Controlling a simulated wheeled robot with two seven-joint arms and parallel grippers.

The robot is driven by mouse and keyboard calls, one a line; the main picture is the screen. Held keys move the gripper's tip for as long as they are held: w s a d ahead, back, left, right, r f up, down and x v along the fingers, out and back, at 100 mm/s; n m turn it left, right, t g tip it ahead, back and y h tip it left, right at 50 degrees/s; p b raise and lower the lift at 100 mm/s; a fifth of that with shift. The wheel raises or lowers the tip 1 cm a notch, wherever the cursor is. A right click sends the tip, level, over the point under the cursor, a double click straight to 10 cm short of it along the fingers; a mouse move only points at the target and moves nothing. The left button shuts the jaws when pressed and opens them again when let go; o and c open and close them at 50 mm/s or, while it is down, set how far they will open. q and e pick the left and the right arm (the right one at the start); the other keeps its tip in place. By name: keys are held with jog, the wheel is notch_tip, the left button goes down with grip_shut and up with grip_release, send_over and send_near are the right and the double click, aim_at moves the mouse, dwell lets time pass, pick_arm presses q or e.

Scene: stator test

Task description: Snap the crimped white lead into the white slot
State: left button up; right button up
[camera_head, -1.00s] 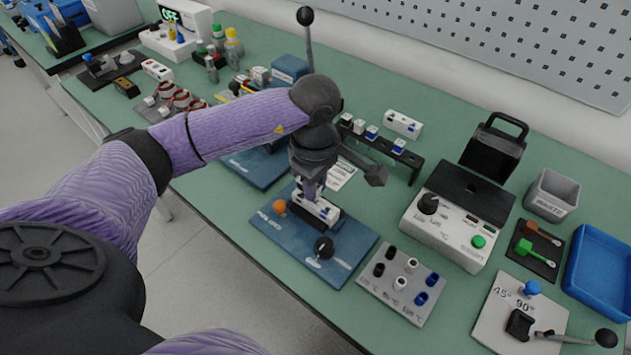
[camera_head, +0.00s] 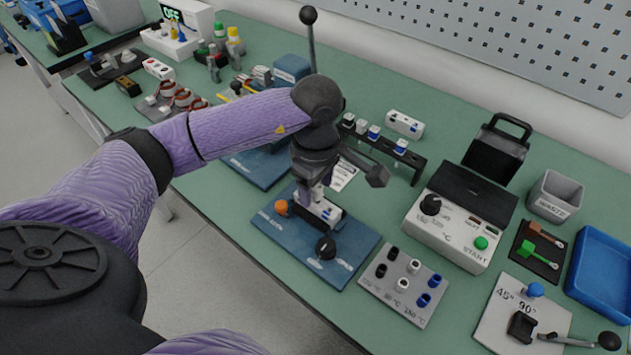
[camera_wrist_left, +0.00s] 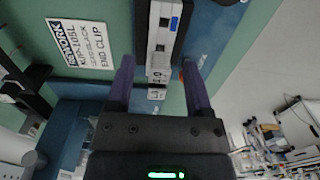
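My left gripper (camera_head: 318,198) is low over a white housing (camera_head: 328,213) on a blue fixture plate (camera_head: 352,262). In the left wrist view its two purple fingers (camera_wrist_left: 158,62) are apart, with a pale block (camera_wrist_left: 158,66) between them and a visible gap on each side. The housing (camera_wrist_left: 164,34) also shows there, with a blue and a dark mark on its top. I cannot tell which slot is the white one, or whether the pale block belongs to the white lead. My right gripper is not in view.
An orange knob (camera_head: 281,207) and a black knob (camera_head: 325,247) stand on the fixture plate. A dark rack (camera_head: 414,162) with small white pieces is behind. A panel with black, white and blue posts (camera_head: 379,297) and a tester (camera_head: 455,229) are right. Green table shows between them.

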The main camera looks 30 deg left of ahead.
pick_arm(q)
jog(key=shift+f, duration=0.2)
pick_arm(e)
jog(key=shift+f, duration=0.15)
pick_arm(q)
notch_tip(320, 180, up, 8)
jog(key=shift+f+p, duration=0.2)
jog(key=shift+p, duration=0.95)
notch_tip(320, 180, up, 2)
jog(key=shift+r, duration=0.35)
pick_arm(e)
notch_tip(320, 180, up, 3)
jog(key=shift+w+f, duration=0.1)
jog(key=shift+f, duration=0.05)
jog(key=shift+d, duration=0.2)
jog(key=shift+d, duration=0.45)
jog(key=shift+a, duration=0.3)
